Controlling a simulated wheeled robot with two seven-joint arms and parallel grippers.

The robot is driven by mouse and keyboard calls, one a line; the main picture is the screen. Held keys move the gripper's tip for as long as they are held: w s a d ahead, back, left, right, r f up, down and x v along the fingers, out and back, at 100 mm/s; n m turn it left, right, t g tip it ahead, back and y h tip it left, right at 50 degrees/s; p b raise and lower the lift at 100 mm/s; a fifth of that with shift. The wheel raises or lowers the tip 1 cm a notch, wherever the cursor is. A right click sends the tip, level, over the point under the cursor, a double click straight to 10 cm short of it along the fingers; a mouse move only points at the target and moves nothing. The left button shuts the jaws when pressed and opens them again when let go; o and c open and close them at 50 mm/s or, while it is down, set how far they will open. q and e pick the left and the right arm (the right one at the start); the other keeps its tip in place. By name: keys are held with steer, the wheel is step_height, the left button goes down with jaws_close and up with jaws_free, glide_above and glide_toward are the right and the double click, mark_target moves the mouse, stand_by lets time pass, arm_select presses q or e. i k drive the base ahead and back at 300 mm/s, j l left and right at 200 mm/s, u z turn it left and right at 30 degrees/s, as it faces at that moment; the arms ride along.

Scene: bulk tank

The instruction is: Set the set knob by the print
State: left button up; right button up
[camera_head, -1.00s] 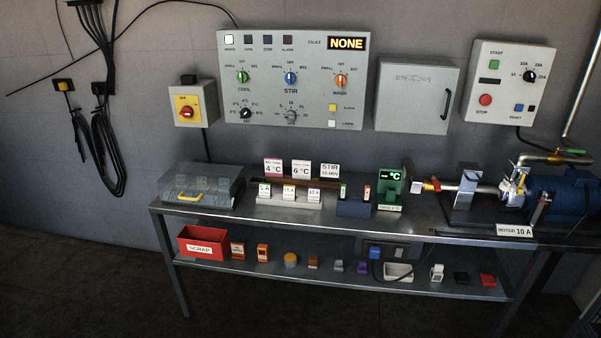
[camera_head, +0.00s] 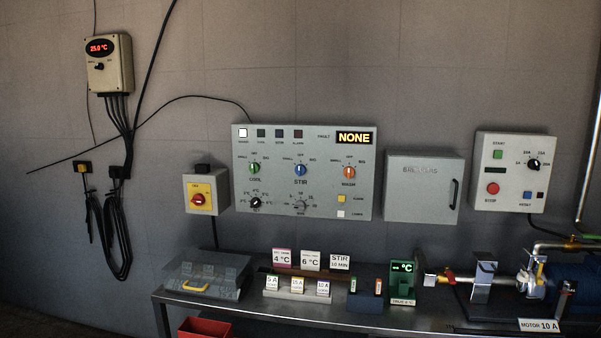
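A grey control panel (camera_head: 303,172) hangs on the wall. The set knob (camera_head: 255,203) is the small black knob at its lower left, under the green COOL knob (camera_head: 254,168), with temperature marks around it. Its exact setting is too small to read. The blue STIR knob (camera_head: 300,170) and the orange WASH knob (camera_head: 349,172) sit in the upper row. Printed cards stand on the bench: one with a pink top reads 4 °C (camera_head: 282,258), one reads 6 °C (camera_head: 310,261), one reads STIR 10 MIN (camera_head: 340,262). Neither gripper is in view.
A wall display (camera_head: 100,47) reads 25.0 °C. A yellow and red switch box (camera_head: 205,195), the breaker box (camera_head: 424,188) and a start/stop box (camera_head: 514,170) flank the panel. The bench (camera_head: 420,315) carries a clear lidded case (camera_head: 207,277), a green display (camera_head: 402,275) and the pump.

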mark_target(255, 202)
steer(key=i+j, duration=0.15)
steer(key=i, duration=0.3)
steer(key=i+j+z, duration=0.15)
steer(key=i, duration=0.25)
steer(key=i+j, duration=0.15)
steer(key=i, duration=0.3)
steer(key=i+j+z, duration=0.15)
steer(key=i, duration=0.25)
